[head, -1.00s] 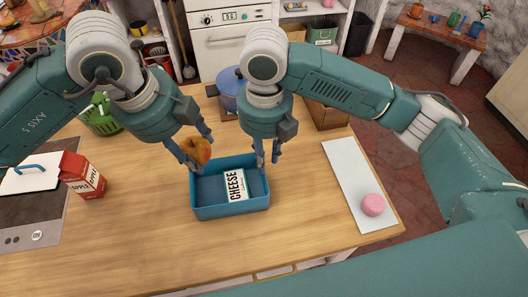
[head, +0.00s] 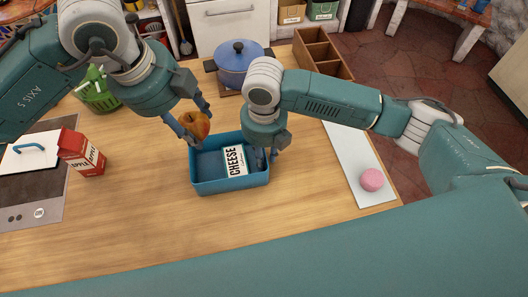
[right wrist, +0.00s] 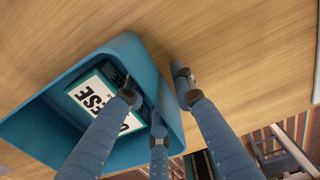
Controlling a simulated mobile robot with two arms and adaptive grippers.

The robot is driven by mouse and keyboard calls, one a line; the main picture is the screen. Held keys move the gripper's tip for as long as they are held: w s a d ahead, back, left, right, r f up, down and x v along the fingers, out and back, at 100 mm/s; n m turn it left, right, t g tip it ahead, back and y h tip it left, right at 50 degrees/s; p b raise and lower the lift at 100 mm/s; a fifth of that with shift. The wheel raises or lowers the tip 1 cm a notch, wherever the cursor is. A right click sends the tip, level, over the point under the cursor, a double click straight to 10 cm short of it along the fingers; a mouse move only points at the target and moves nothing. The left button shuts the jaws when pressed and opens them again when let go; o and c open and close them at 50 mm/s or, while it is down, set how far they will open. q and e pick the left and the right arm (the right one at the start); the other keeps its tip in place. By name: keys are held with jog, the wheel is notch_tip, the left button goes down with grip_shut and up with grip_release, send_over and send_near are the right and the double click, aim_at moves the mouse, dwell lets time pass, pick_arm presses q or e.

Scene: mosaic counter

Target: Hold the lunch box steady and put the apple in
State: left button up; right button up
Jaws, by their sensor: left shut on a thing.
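The blue lunch box (head: 230,184) stands on the wooden counter, with a white and green cheese pack (head: 235,160) inside it. My left gripper (head: 201,131) is shut on the red-orange apple (head: 196,122), which it holds over the box's back left corner. My right gripper (head: 267,161) points down at the box's right wall. In the right wrist view, its fingers (right wrist: 157,88) are apart, with the wall of the box (right wrist: 160,92) between them. The cheese pack also shows there (right wrist: 104,98). The right finger looks clear of the wall.
A red apple-labelled carton (head: 83,153) and a green basket (head: 98,95) stand at the left. A blue pot (head: 241,66) and a wooden divided crate (head: 320,52) are behind. A pink round thing (head: 372,180) lies on a pale board (head: 350,160) at the right. The front counter is clear.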

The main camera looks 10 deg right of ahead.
grip_shut()
pick_arm(q)
notch_tip(320, 180, down, 8)
jog(key=shift+d+r, duration=0.15)
jog(key=shift+r, duration=0.05)
dwell(0.4)
